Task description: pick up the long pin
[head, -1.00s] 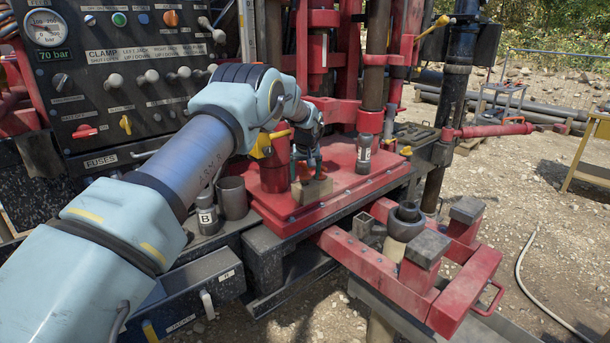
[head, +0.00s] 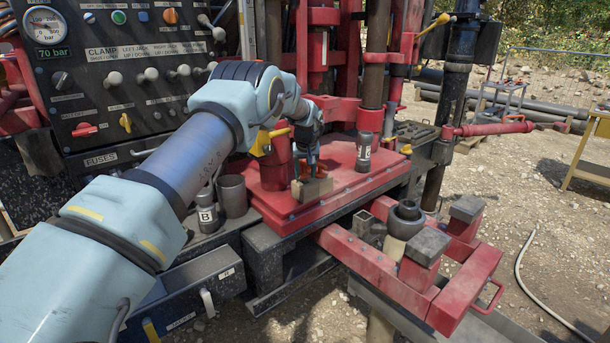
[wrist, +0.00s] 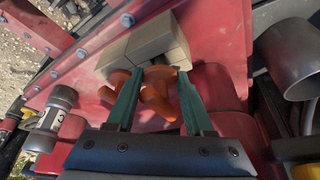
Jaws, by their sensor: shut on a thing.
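Orange pins (wrist: 155,92) with rounded, handle-like heads stand close together at a beige block in the wrist view. Some orange (head: 304,170) also shows below my gripper in the head view. My gripper (wrist: 160,74) has its two green fingers on either side of an orange pin and is shut on it. More orange shows to the left of the left finger. The beige block (wrist: 146,42) lies just beyond the fingertips, and it shows in the head view (head: 313,189). The pin's lower part is hidden, and I cannot tell its length.
The block sits on a red deck plate (head: 345,155). A grey cup (head: 233,197) and a bottle marked B (head: 207,215) stand at left. Another marked bottle (head: 364,152) stands at right by the drill column. The control panel (head: 130,75) rises behind my arm.

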